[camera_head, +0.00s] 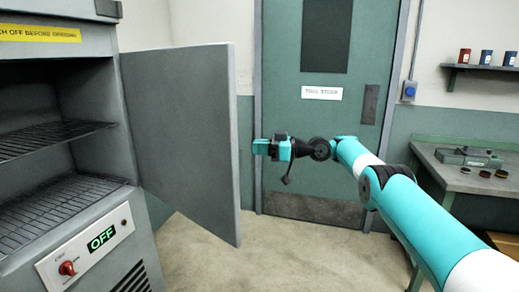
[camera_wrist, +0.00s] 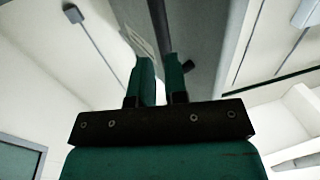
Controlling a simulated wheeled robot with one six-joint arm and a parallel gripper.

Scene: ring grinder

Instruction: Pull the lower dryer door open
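The lower dryer door (camera_head: 188,135) is a grey panel. It stands swung wide open from the dryer (camera_head: 75,240) at the left, with its inner side facing the head camera. No handle shows on this side. My gripper (camera_head: 257,147) is just right of the door's free edge, pointing left, and a small gap shows between them in the head view. In the wrist view, the two teal fingers of my gripper (camera_wrist: 160,75) stand a little apart. I see nothing clearly held between them. The outer side of the door is hidden.
The dryer chamber holds two wire racks (camera_head: 65,200). A red knob (camera_head: 67,268) and an OFF display are below it. A green door (camera_head: 318,115) stands behind my gripper. A workbench (camera_head: 455,180) is at the right. The floor (camera_head: 290,255) between is clear.

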